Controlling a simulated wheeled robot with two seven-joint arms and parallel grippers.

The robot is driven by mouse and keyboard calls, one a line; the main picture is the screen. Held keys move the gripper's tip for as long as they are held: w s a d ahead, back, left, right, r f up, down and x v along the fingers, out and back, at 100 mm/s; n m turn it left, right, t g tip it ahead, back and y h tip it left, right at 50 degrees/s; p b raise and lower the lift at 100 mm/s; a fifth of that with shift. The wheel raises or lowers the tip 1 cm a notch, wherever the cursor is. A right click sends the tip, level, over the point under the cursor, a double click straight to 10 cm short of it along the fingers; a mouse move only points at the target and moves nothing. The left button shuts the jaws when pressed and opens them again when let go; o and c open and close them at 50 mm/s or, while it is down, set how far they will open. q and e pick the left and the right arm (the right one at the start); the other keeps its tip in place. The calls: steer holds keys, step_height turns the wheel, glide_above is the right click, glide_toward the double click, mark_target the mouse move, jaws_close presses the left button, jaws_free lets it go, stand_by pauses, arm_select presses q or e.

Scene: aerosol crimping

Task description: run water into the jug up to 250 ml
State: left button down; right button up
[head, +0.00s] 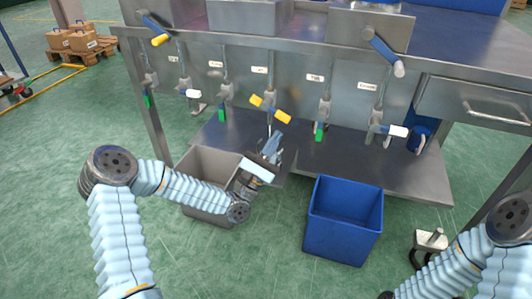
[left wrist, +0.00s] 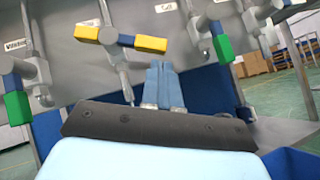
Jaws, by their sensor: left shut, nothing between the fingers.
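My left gripper (head: 275,139) is shut and empty, just below the yellow-ended lever tap (head: 270,108) on the bench's front panel. In the left wrist view its closed blue fingers (left wrist: 163,65) point up beside and below the yellow-and-blue lever (left wrist: 120,39), apparently apart from it. The lever lies crosswise, slightly tilted. Its small label cannot be read with certainty.
Taps with green levers (head: 222,115) and white levers (head: 190,93) flank the yellow one. A grey bin (head: 187,174) stands left of my gripper and a blue bin (head: 341,235) right of it. The steel lower shelf (head: 400,172) is mostly clear at the right.

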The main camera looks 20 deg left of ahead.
arm_select(q)
steer(key=shift+x, duration=1.15)
steer(key=r+n+t+y+b, duration=0.1)
steer(key=n+y, duration=0.1)
steer(key=n, duration=0.1)
steer(key=d+r+n+t+y+b, duration=0.1)
steer(key=n+y, duration=0.2)
steer(key=d+n+t+y+b, duration=0.1)
steer(key=n+y, duration=0.1)
steer(key=shift+d+r+n+y+b, duration=0.25)
steer(key=shift+r+n+y+b, duration=0.15)
